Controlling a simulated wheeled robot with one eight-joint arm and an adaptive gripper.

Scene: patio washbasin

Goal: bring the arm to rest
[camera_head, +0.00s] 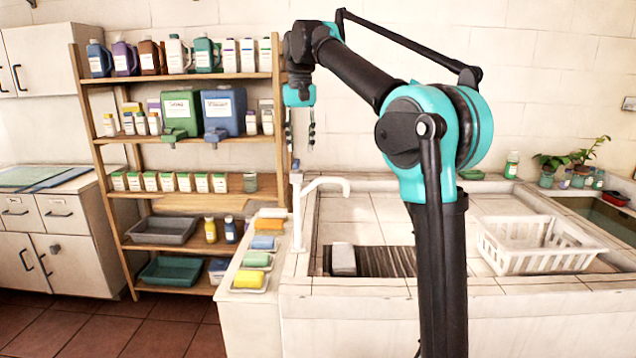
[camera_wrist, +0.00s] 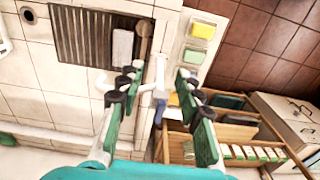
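My gripper (camera_head: 301,128) hangs fingers down at the end of my raised arm, in front of the wall just right of the shelf and above the white faucet (camera_head: 312,187). In the wrist view my gripper (camera_wrist: 158,80) has its two fingers well apart, with nothing held between them. The faucet (camera_wrist: 159,92) shows between and beyond the fingers in that view, apart from them.
A wooden shelf (camera_head: 185,77) with bottles and jugs stands left of my gripper. Sponges on small trays, one yellow (camera_head: 249,279), line the ledge. A white block (camera_head: 343,259) lies on the basin's dark slatted area. A white basket (camera_head: 540,243) sits right.

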